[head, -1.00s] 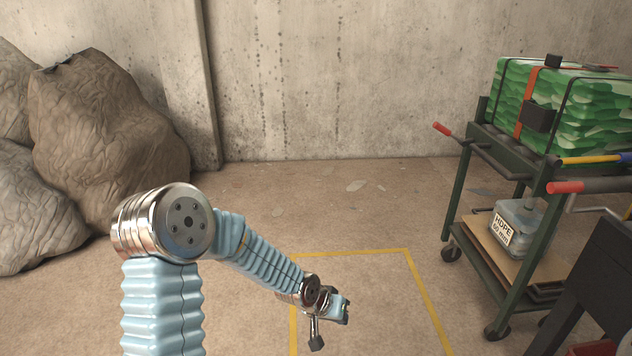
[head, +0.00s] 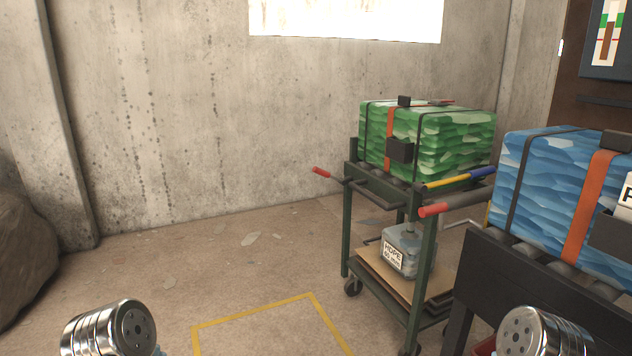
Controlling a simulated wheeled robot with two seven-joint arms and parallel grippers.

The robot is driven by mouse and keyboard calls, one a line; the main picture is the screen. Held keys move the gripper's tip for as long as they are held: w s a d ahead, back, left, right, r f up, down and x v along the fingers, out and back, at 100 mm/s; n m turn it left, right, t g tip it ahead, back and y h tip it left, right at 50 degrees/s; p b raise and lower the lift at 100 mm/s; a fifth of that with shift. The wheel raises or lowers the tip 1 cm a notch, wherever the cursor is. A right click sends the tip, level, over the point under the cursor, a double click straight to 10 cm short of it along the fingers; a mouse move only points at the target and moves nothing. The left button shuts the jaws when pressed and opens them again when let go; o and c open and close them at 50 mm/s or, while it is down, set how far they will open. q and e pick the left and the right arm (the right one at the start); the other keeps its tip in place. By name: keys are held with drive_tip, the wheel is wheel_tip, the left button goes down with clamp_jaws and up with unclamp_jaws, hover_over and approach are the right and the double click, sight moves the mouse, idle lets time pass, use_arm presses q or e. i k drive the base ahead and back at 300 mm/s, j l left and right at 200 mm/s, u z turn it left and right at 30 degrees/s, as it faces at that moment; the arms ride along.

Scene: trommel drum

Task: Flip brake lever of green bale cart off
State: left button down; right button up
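The green bale cart (head: 346,230) stands right of centre in the head view, with a dark green frame on casters. A green strapped bale (head: 450,140) lies on its top rollers. Red-tipped handles stick out at its left (head: 321,172) and front (head: 434,210). A bar with a yellow and a blue part (head: 455,181) crosses near the bale's front edge. I cannot tell for sure which of these parts is the brake lever. Only metal joints of my two arms show at the bottom edge. Both my grippers are out of view.
A dark roller table (head: 530,285) with a blue bale (head: 545,180) stands close at right, beside the cart. A block labelled HDPE (head: 405,250) sits on the cart's lower shelf. Floor left of the cart is open, with a yellow marked outline (head: 250,311). A boulder (head: 25,240) is far left.

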sight(315, 169)
drive_tip(key=i+j+z, duration=0.1)
drive_tip(key=i+j, duration=0.2)
drive_tip(key=i+j+z, duration=0.15)
drive_tip(key=i+j, duration=0.15)
drive_tip(key=i+j+z, duration=0.1)
drive_tip(key=i+j, duration=0.15)
drive_tip(key=i+j+z, duration=0.1)
drive_tip(key=i+j, duration=0.15)
drive_tip(key=j, duration=0.25)
drive_tip(key=i+j+z, duration=0.1)
drive_tip(key=i+j, duration=0.15)
drive_tip(key=i+j+z, duration=0.15)
drive_tip(key=j, duration=0.4)
drive_tip(key=i+j+z, duration=0.1)
drive_tip(key=i+j, duration=0.2)
drive_tip(key=i+j+z, duration=0.1)
drive_tip(key=j, duration=0.45)
drive_tip(key=i, duration=0.1)
